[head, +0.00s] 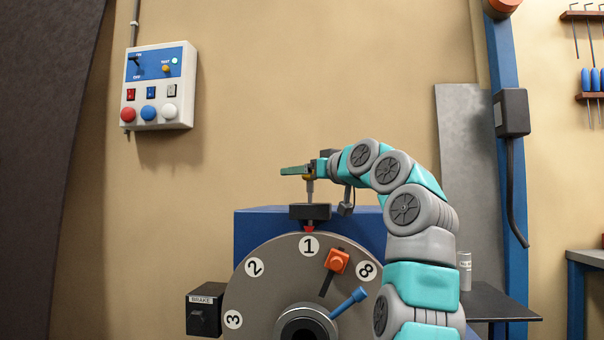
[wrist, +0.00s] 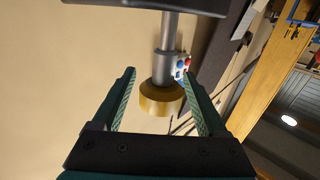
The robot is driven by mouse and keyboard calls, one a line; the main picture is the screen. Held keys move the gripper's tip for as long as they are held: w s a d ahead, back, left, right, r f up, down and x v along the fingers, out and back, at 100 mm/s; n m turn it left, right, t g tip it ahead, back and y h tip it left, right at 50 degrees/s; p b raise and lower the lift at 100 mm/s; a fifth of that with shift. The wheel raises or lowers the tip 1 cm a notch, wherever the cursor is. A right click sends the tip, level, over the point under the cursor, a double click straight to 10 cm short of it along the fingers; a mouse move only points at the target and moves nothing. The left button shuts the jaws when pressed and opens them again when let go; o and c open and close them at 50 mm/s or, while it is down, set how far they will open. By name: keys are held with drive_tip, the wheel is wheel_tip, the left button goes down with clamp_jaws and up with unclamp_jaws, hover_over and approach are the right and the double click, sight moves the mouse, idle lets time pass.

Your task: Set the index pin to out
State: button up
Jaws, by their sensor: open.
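The index pin (head: 310,190) stands upright as a grey shaft above a black block (head: 310,212) at the top of the numbered dial (head: 275,270). Its brass knob (wrist: 162,99) shows clearly in the wrist view, between my two fingers with a gap on each side. In the head view the knob is mostly hidden behind my gripper (head: 296,170). My gripper is open around the knob; in the wrist view (wrist: 159,75) its fingertips reach past it. A red pointer under the block is at the number 1.
The dial carries an orange block (head: 337,261) and a blue handle (head: 349,302). A brake box (head: 204,310) is at its left. A control panel (head: 157,87) hangs on the wall. A dark shelf (head: 500,303) with a clear jar (head: 465,270) is right of my arm.

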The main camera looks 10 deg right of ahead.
drive_tip(key=shift+s+d+f+b, duration=0.15)
drive_tip(key=shift+s+d+b, duration=0.15)
drive_tip(key=shift+s, duration=0.15)
drive_tip(key=b+v, duration=0.1)
drive_tip(key=v, duration=0.5)
drive_tip(key=shift+s+b, duration=0.35)
drive_tip(key=shift+b, duration=0.05)
drive_tip(key=shift+d, duration=0.15)
